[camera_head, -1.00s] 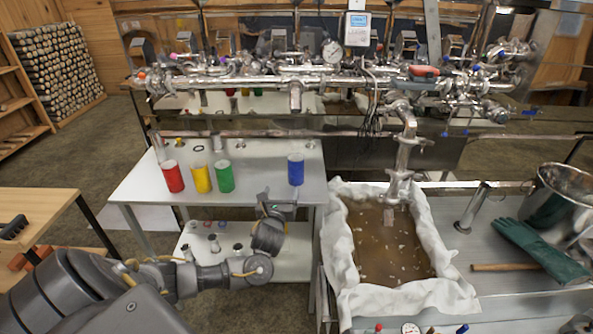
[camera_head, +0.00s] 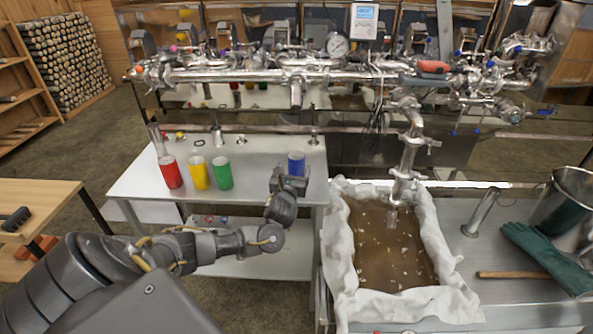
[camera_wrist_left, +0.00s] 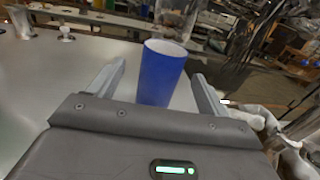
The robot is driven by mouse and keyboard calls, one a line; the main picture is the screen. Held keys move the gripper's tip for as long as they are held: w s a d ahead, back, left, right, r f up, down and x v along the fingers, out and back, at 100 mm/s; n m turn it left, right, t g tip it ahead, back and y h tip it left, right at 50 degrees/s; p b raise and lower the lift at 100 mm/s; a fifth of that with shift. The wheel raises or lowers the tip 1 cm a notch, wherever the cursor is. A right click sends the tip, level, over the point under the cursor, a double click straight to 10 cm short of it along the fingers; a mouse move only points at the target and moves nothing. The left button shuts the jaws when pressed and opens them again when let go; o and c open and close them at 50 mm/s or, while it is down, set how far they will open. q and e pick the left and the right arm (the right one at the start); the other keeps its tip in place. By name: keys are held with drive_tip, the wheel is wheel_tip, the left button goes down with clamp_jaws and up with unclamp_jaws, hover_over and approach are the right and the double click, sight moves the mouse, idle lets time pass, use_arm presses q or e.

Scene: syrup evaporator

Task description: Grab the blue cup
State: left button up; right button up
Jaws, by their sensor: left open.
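The blue cup (camera_head: 296,161) stands upright near the right end of the metal table (camera_head: 135,185). My left gripper (camera_head: 292,178) is at the near side of the cup and hides its lower part in the head view. In the left wrist view the blue cup (camera_wrist_left: 161,73) stands between the two open fingers (camera_wrist_left: 160,85), with a gap visible on each side. The cup's base is hidden behind the gripper body. My right gripper is not in view.
Red (camera_head: 170,172), yellow (camera_head: 198,173) and green (camera_head: 223,173) cups stand in a row to the left. A cloth-lined basin (camera_head: 447,285) of brown liquid is to the right. Metal pipework (camera_head: 250,76) runs behind the table. Green gloves (camera_head: 545,256) lie far right.

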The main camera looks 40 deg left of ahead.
sight(295, 167)
use_arm(q)
drive_tip(key=x, duration=0.5)
drive_tip(key=shift+w+d+f+p, duration=0.1)
drive_tip(key=shift+w+f+p, duration=0.05)
drive_tip(key=shift+f+p, duration=0.15)
drive_tip(key=c, duration=1.1)
drive_tip(key=shift+r, duration=0.2)
drive_tip(key=shift+c, duration=0.2)
drive_tip(key=shift+r, duration=1.1)
drive_tip(key=s+r+b, duration=0.1)
drive_tip(key=s+r, duration=0.9)
drive_tip(key=s, duration=0.4)
drive_tip(key=shift+r, duration=0.2)
